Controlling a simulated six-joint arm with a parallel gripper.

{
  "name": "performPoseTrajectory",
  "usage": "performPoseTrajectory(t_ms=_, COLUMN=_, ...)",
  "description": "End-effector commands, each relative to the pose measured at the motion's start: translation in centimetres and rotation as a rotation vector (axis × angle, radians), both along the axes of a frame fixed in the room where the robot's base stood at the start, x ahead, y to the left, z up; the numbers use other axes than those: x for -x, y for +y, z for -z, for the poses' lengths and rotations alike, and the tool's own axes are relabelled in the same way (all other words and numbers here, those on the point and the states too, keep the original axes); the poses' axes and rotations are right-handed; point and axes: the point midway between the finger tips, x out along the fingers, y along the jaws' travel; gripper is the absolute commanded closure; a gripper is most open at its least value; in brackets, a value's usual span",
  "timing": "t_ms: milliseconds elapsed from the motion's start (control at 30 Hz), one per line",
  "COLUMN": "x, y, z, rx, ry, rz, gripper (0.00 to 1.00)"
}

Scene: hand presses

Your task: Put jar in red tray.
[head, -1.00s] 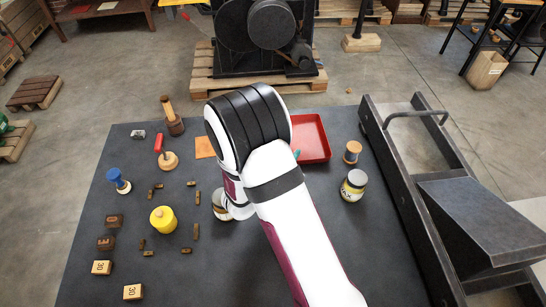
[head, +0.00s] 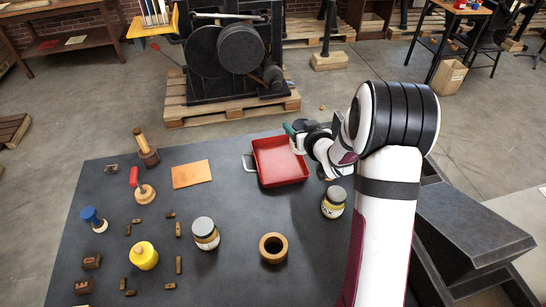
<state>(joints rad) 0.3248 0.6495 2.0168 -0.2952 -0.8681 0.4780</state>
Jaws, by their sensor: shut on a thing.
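The red tray (head: 280,163) lies at the back of the dark table. My gripper (head: 298,132) is at the tray's back right corner, shut on a small pale thing with a teal part, apparently a jar (head: 298,146). My wrist hides much of it, and I cannot tell whether it touches the tray.
A wooden ring-shaped cup (head: 273,248) stands at front centre. An orange sheet (head: 191,174) lies left of the tray. A yellow knobbed piece (head: 144,256), a blue spool (head: 93,218) and several small blocks are at the left. A dark press frame (head: 470,230) borders the right.

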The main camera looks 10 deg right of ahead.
Motion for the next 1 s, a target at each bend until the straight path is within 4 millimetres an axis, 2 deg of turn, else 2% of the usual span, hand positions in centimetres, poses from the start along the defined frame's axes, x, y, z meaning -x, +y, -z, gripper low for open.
performPoseTrajectory(t_ms=33, x=0.0, y=-1.2, z=0.3, rx=0.000, ry=-0.001, rz=-0.025, gripper=1.00)
performPoseTrajectory(t_ms=100, x=0.1, y=-2.2, z=0.6, rx=0.000, ry=0.000, rz=-0.064, gripper=1.00)
performPoseTrajectory(t_ms=200, x=0.1, y=-2.7, z=1.1, rx=0.000, ry=-0.001, rz=-0.096, gripper=1.00)
performPoseTrajectory(t_ms=267, x=-0.5, y=-1.8, z=1.8, rx=-0.001, ry=0.000, rz=-0.107, gripper=1.00)
performPoseTrajectory(t_ms=500, x=-4.6, y=4.4, z=6.3, rx=0.000, ry=0.000, rz=-0.110, gripper=1.00)
performPoseTrajectory(t_ms=600, x=-5.7, y=6.0, z=7.4, rx=0.001, ry=-0.001, rz=-0.108, gripper=1.00)
performPoseTrajectory(t_ms=667, x=-6.1, y=6.5, z=7.8, rx=0.002, ry=-0.002, rz=-0.108, gripper=1.00)
performPoseTrajectory(t_ms=867, x=-6.2, y=6.7, z=11.4, rx=0.001, ry=0.001, rz=-0.104, gripper=1.00)
performPoseTrajectory(t_ms=1000, x=-6.3, y=6.7, z=11.9, rx=0.002, ry=-0.003, rz=-0.105, gripper=1.00)
